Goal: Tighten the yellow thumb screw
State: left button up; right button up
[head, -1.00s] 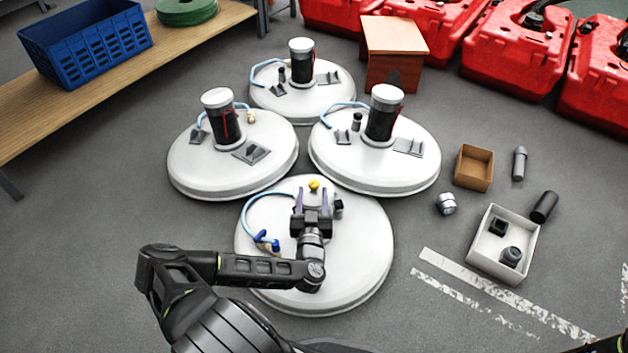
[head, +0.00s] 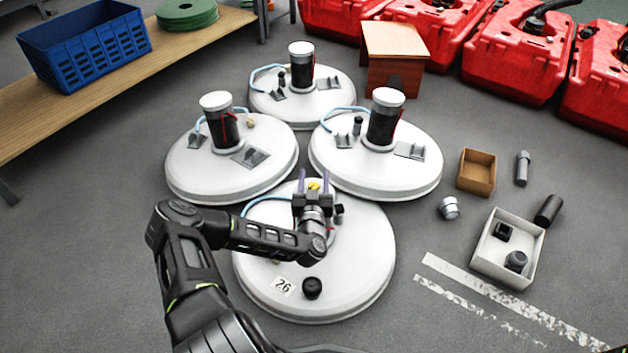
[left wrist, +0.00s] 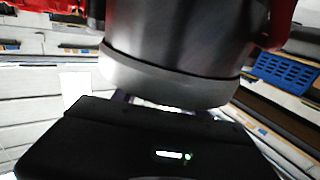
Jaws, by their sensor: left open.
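The left wrist view shows a large grey cylinder close up and a dark housing; the screw is hidden there. My right gripper is not in view.
Three more white lids with black cylinders (head: 222,122) stand behind. To the right are a white box (head: 478,262) with dark parts, a brown box (head: 476,187) and loose cylinders on the floor.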

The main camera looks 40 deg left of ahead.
pick_arm(q)
jog(key=shift+c, duration=0.5)
grip_shut()
